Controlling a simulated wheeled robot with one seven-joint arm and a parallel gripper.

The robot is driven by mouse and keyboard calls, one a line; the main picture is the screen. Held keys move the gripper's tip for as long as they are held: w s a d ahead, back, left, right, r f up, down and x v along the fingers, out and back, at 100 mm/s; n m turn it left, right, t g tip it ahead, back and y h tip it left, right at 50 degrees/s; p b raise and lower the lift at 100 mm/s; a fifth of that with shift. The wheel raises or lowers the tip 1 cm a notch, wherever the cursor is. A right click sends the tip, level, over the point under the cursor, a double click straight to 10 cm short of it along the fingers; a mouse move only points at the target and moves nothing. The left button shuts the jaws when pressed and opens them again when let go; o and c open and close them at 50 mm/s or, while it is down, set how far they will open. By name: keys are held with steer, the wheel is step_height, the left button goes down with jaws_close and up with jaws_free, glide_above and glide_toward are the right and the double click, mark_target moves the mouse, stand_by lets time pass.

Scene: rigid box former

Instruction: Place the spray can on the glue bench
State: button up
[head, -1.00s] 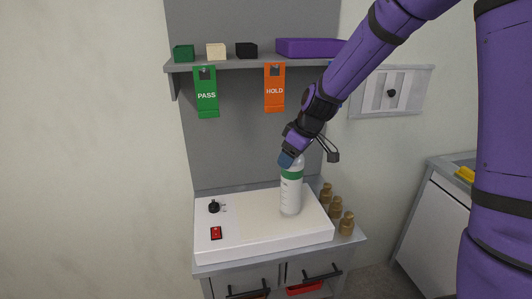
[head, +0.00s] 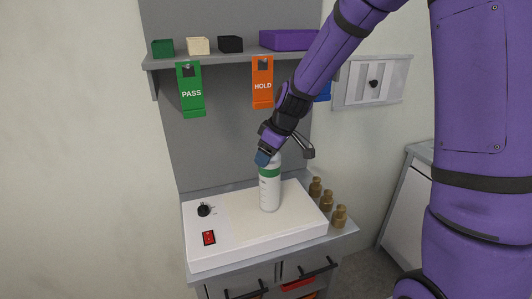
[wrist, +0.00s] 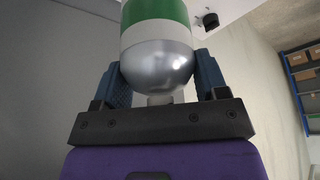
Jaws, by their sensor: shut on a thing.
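The spray can (head: 269,190) is white with a green band and a silvery domed top. In the head view it is upright over the white top plate of the bench (head: 300,228); I cannot tell for sure whether its base touches the plate. My gripper (head: 265,160) comes down on the can from above and is shut on its top end. In the wrist view the can (wrist: 157,50) sits between the two blue fingers of my gripper (wrist: 160,85). The small cap end of the can is partly hidden by the gripper.
A black knob (head: 204,210) and red switch (head: 209,237) are on the plate's left. Several brown bottles (head: 327,201) stand along its right edge. Above are a shelf (head: 220,57) with small boxes, a green PASS tag (head: 191,92) and an orange HOLD tag (head: 262,85).

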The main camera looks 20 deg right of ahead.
steer(key=shift+f, duration=0.15)
steer(key=o, duration=1.5)
